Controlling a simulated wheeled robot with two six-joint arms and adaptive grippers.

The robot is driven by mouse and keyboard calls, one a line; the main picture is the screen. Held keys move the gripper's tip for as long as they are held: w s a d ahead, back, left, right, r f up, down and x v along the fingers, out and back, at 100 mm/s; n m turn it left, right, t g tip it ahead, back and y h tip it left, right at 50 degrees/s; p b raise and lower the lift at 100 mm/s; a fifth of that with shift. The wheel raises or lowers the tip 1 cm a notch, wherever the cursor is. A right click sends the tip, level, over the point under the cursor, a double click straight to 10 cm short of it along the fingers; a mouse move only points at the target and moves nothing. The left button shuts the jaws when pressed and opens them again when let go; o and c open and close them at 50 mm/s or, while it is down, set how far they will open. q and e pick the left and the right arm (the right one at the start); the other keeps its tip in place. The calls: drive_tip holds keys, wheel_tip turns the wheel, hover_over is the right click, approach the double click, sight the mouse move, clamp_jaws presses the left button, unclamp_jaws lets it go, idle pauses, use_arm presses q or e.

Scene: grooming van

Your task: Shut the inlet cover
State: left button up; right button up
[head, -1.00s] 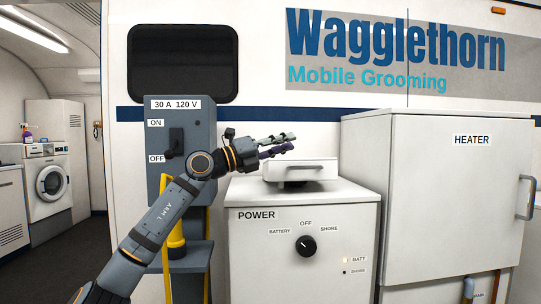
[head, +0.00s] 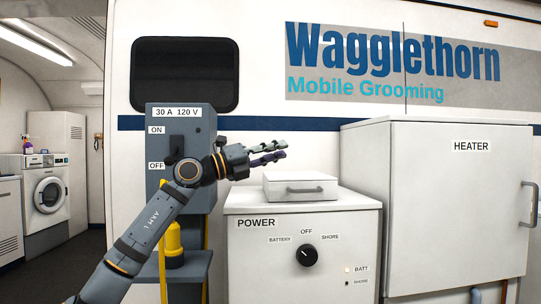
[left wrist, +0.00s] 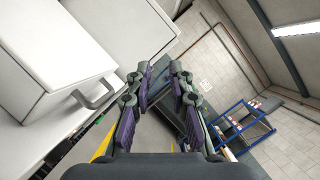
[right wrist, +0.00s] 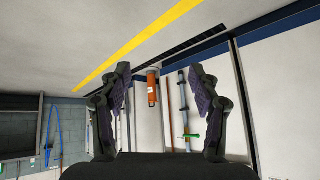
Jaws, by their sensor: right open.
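The inlet cover (head: 296,182) looks to be the white lid with a grey handle on top of the power cabinet (head: 250,265). It lies level, with no clear gap under it. In the left wrist view a white lid with a handle (left wrist: 98,97) shows at the left, beside the fingers. My left gripper (head: 284,149) is above the cover, apart from it. Its fingers stand partly apart with nothing between them. My right gripper (right wrist: 158,70) is open and empty in the right wrist view; it is outside the head view.
A grey switch box (head: 203,185) marked 30 A 120 V stands behind my left arm. The tall heater cabinet (head: 450,210) stands close on the right. A yellow plug (head: 172,240) sits below the switch box.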

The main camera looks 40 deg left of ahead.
use_arm(q)
drive_tip(key=shift+s+a+f+b, duration=0.1)
drive_tip(key=shift+s+a+b, duration=0.15)
drive_tip(key=shift+s+b, duration=0.45)
use_arm(e)
drive_tip(key=w+r+t, duration=0.4)
drive_tip(key=w+r, duration=0.2)
drive_tip(key=r, duration=0.1)
drive_tip(key=shift+w+d+t, duration=0.25)
drive_tip(key=shift+w+t, duration=0.05)
drive_tip(key=shift+w, duration=0.05)
